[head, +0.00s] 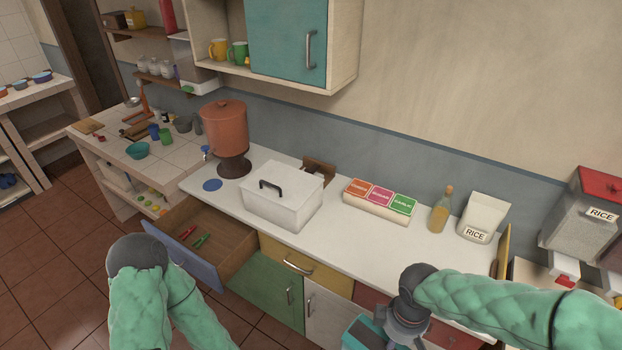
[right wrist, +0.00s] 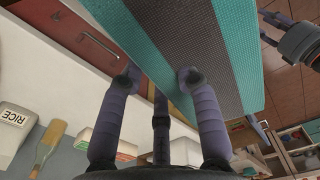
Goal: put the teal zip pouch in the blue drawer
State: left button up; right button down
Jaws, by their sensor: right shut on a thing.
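The teal zip pouch (head: 360,334) shows partly at the bottom edge of the head view, in front of the counter. It fills the top of the right wrist view as a teal panel with a dark grey stripe (right wrist: 185,45). My right gripper (right wrist: 157,78) is shut on the pouch's near edge and holds it off the counter. The blue drawer (head: 194,268) stands pulled out at the counter's left end, far left of the pouch. My left gripper (right wrist: 264,27) shows at the right wrist view's upper right, its fingers apart and empty; the head view leaves it out.
Inside the drawer lie a red item (head: 187,232) and a green item (head: 201,240). A white lidded box (head: 283,205) and an orange dispenser (head: 225,130) stand on the counter above. Spice boxes (head: 378,202), a bottle (head: 440,212) and a rice bag (head: 483,218) line the back.

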jog(key=w+f+m+b, duration=0.5)
jog(key=w+f+m, duration=0.4)
jog(key=w+f, duration=0.4)
jog(key=shift+w+a+f+m+b, duration=0.15)
jog(key=shift+a+f+m+b, duration=0.2)
jog(key=shift+f, duration=0.55)
jog(key=shift+r, duration=0.1)
